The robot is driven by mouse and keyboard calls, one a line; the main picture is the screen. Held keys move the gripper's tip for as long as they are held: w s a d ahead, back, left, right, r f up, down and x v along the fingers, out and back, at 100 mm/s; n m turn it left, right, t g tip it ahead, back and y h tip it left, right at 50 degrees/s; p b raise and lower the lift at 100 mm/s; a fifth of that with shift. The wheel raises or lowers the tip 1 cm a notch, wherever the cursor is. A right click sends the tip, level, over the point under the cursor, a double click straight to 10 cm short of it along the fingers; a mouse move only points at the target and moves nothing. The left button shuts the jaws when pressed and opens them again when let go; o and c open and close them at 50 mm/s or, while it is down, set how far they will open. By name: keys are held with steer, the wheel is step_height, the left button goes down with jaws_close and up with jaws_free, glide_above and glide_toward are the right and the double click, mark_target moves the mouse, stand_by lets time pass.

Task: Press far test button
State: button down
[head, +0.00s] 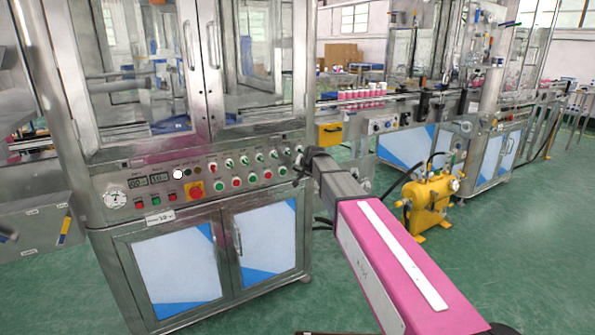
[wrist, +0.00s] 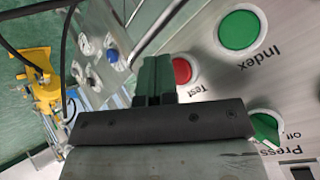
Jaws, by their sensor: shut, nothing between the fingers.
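A red button (wrist: 182,70) labelled "Test" sits on the steel panel in the wrist view. My gripper (wrist: 155,62) is shut and empty, its dark green fingers side by side. The fingertips are just left of the red button in the wrist view, and one finger covers its left edge. Whether they touch the button or panel, I cannot tell. In the head view my gripper (head: 299,163) is at the right end of the control panel (head: 220,190), and the Test button cannot be made out clearly behind it.
A green "Index" button (wrist: 239,30) and a green "Press" switch (wrist: 265,128) are close by. A red-on-yellow emergency stop (head: 194,188) is farther left on the panel. A yellow tank unit (head: 430,203) stands on the floor to the right.

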steer(key=shift+w+a, duration=0.2)
steer(key=shift+w, duration=0.1)
steer(key=shift+w+a, duration=0.2)
steer(key=shift+w, duration=0.15)
stand_by(0.8)
steer(key=shift+s, duration=0.1)
steer(key=shift+s+d, duration=0.45)
steer(key=shift+s, duration=0.15)
steer(key=s+d, duration=0.2)
steer(key=s, duration=0.2)
steer(key=shift+s+d, duration=0.1)
steer(key=shift+d, duration=0.3)
stand_by(0.6)
